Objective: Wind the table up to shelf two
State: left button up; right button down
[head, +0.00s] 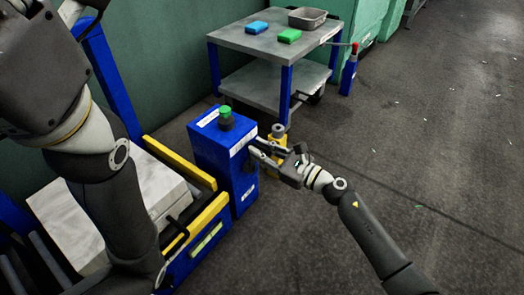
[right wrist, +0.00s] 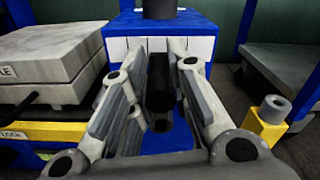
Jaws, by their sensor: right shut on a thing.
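My right gripper (head: 256,149) is at the front face of the blue box (head: 240,178). In the right wrist view its two fingers stand either side of a dark upright handle (right wrist: 160,82) and are shut on it. The handle is in front of the blue box's white marked strip (right wrist: 130,46); in the head view my fingers hide it. The grey table slab (head: 82,222) lies left of the box, inside a blue and yellow frame. It also shows in the right wrist view (right wrist: 45,45), with a label partly cut off. My left gripper is out of view.
A green-topped black knob (head: 226,118) sits on the box. A yellow post (head: 278,140) stands just behind my right gripper. A trolley (head: 262,45) behind holds blue and green blocks and a grey tray.

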jog(key=shift+w+d+r+m, duration=0.1)
jog(key=shift+w+d+m, duration=0.15)
jog(key=shift+w+m, duration=0.05)
dwell(0.4)
